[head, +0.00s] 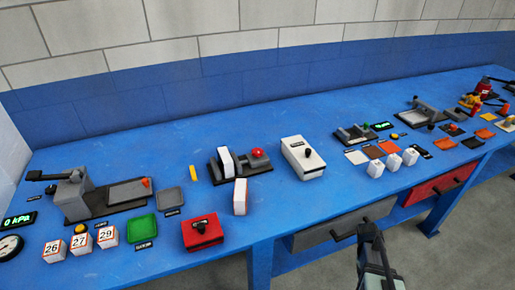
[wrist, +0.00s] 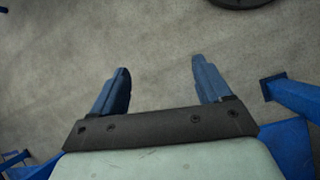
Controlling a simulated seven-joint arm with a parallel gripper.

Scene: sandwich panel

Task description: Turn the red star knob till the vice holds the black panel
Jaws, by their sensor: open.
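The vice (head: 262,163) sits on the blue bench near the middle of the head view, with a dark base and grey blocks. The red star knob (head: 257,152) is on its right part. A pale panel with a dark edge (head: 227,163) stands upright at the vice's left part; whether it is clamped is too small to tell. Another pale panel with an orange edge (head: 240,197) stands in front of the vice. My gripper (head: 369,231) is low in front of the bench, well away from the knob. In the wrist view, its two fingers (wrist: 160,75) are apart with nothing between them.
A red box (head: 202,233) and a white box with a black knob (head: 303,157) flank the vice. The bench front has a grey drawer (head: 325,230) and a red drawer (head: 438,188) with protruding handles. The wrist view shows bare floor and blue bench legs (wrist: 293,97).

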